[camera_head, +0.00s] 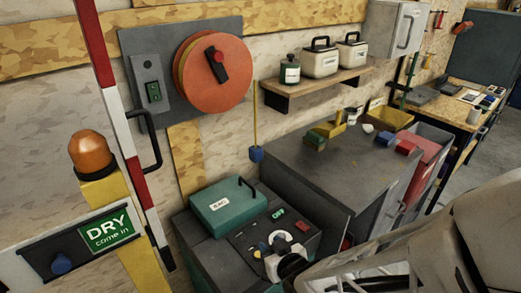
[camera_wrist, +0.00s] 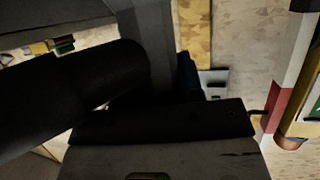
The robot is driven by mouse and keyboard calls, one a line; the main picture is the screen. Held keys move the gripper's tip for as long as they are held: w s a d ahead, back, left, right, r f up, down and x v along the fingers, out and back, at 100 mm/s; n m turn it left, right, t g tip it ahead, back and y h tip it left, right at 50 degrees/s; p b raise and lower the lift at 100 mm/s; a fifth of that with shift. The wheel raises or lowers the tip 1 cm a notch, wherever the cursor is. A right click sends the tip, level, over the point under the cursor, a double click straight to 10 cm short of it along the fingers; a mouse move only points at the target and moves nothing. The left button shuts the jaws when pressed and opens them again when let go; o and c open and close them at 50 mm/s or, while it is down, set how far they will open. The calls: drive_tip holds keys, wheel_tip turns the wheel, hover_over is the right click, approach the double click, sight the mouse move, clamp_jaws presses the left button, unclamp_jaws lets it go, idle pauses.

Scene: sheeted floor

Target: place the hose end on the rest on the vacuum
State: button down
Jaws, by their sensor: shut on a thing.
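A thick black tube (camera_wrist: 75,95), which looks like the hose end, fills the left of the wrist view, large and dark. My gripper (camera_wrist: 158,85) is shut on it; its fingers are dark and hard to separate from the tube. In the head view a dark machine with a teal lid (camera_head: 222,207) and a control panel (camera_head: 273,233) stands low in the middle; it looks like the vacuum. A white and black round fitting (camera_head: 287,265) is at its front. I cannot tell which part is the rest. In the head view my fingertips cannot be made out.
A dark grey cabinet (camera_head: 320,165) stands right of the machine. A red and white barrier pole (camera_head: 112,110) and a sign panel with an amber lamp (camera_head: 91,153) stand at left. A shelf (camera_head: 315,85) and an orange reel (camera_head: 212,72) are on the wall. My pale arm crosses the lower right.

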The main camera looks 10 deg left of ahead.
drive_tip(key=s+a+f+n+g+y, duration=0.1)
drive_tip(key=s+a+f+n+y, duration=0.1)
drive_tip(key=s, duration=0.7)
drive_tip(key=shift+s+a+f+g, duration=0.3)
drive_tip(key=shift+s+a+f, duration=0.15)
drive_tip(key=shift+a, duration=0.8)
drive_tip(key=shift+w, duration=0.15)
drive_tip(key=w+a+f, duration=0.1)
drive_tip(key=w+a, duration=0.8)
drive_tip(key=w, duration=0.3)
drive_tip(key=shift+w+a+f, duration=0.3)
drive_tip(key=shift+w, duration=0.05)
drive_tip(key=shift+f, duration=1.75)
drive_tip(key=shift+f, duration=0.1)
drive_tip(key=c, duration=0.8)
unclamp_jaws()
drive_tip(key=shift+o, duration=0.2)
